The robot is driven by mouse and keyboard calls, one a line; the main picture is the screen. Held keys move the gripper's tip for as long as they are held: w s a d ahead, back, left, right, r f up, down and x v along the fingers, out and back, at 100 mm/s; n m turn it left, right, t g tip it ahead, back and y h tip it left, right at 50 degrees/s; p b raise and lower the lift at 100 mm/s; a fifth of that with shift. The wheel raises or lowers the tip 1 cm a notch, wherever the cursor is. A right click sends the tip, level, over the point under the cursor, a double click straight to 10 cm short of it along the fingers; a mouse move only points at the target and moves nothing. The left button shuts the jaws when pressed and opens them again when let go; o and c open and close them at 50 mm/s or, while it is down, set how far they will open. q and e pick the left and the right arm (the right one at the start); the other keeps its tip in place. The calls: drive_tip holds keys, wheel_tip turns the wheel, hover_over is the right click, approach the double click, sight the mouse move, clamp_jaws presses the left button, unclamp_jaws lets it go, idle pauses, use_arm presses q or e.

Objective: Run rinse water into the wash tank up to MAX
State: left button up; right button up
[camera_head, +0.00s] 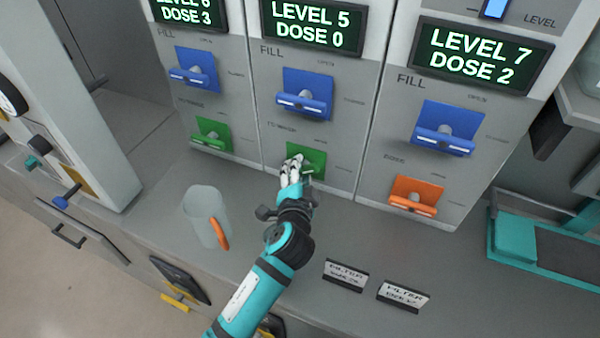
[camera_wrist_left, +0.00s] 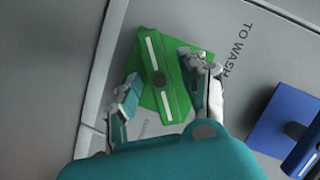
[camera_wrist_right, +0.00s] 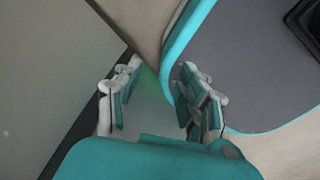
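My left gripper (camera_head: 292,172) is at the green lever (camera_head: 308,163) of the middle panel. In the left wrist view the green lever (camera_wrist_left: 165,75), beside the words "TO WASH", lies between the spread fingers (camera_wrist_left: 165,98); I cannot tell whether they touch it. The middle display (camera_head: 312,24) reads "LEVEL 5 DOSE 0". Above the green lever is a blue FILL lever (camera_head: 303,100). My right gripper (camera_wrist_right: 152,100) shows only in its wrist view, open with nothing between its fingers. I cannot make out the wash tank or a MAX mark.
A grey jug (camera_head: 202,212) with an orange handle stands on the counter left of my left arm. Two small label stands (camera_head: 346,276) (camera_head: 403,297) are at the counter front. Left and right panels carry blue levers (camera_head: 195,72) (camera_head: 445,133), a green lever (camera_head: 212,135) and an orange lever (camera_head: 414,198).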

use_arm(q)
drive_tip(key=shift+s, duration=0.1)
drive_tip(key=v, duration=1.1)
drive_tip(key=shift+s, duration=0.4)
drive_tip(key=shift+r, duration=0.15)
idle(2.2)
